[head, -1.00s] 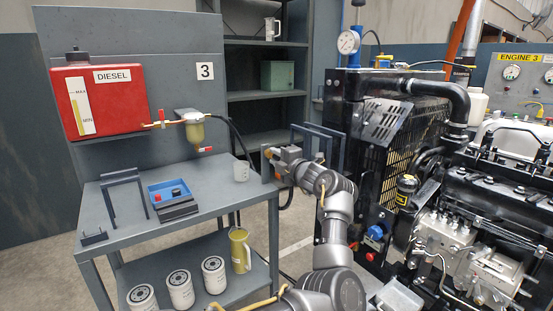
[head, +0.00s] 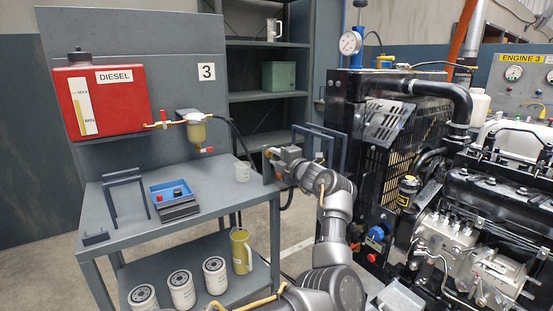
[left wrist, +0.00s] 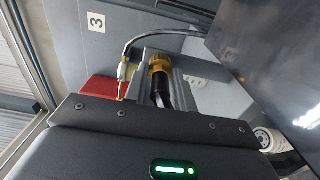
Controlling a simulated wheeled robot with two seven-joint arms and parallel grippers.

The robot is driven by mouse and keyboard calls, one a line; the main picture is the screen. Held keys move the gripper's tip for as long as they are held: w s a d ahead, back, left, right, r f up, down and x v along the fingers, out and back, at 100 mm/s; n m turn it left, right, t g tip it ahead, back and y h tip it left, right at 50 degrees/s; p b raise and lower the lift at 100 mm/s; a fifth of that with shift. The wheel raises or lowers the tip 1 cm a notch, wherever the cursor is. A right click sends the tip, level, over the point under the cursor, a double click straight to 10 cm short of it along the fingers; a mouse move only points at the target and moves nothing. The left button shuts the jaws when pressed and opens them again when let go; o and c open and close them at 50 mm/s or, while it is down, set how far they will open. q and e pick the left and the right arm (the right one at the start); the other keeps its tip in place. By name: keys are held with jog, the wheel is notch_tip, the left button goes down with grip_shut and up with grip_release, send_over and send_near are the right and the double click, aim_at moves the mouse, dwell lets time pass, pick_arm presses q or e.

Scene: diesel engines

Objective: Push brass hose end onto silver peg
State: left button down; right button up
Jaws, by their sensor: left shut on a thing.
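The brass hose end (left wrist: 158,64) shows as a yellow-gold collar between the fingers of my left gripper in the left wrist view, with a dark and grey part behind it towards the palm. My left gripper (head: 271,165) is shut on it. I cannot make out the silver peg for certain in either view. My right gripper is not in view.
A black hose (left wrist: 165,34) curves past in the left wrist view. The black radiator frame (head: 345,110) stands close on the right.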

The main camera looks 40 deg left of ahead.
pick_arm(q)
jog(key=shift+a, duration=0.15)
jog(key=c, duration=1.1)
grip_release()
jog(key=shift+c, duration=0.2)
jog(key=v, duration=0.7)
jog(key=shift+p, duration=0.35)
jog(key=shift+f, duration=0.1)
